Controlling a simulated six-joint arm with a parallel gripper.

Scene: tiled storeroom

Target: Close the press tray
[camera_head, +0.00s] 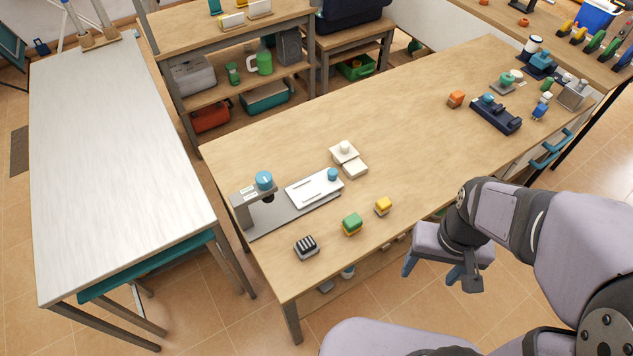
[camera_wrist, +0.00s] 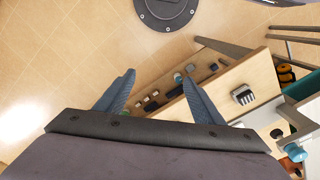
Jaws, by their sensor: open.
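The press (camera_head: 242,208) stands at the left end of the wooden table, a grey body with a blue knob on top and a long grey base. Its white tray (camera_head: 303,194), with a blue knob at its right end, sits out on the base to the right of the press head. My gripper (camera_head: 430,272) is open and empty, beyond the table's front edge and well to the right of the tray. In the wrist view my gripper (camera_wrist: 158,80) shows two spread blue fingers with nothing between them. Part of the press seems to show at that view's right edge.
The table's middle is clear.

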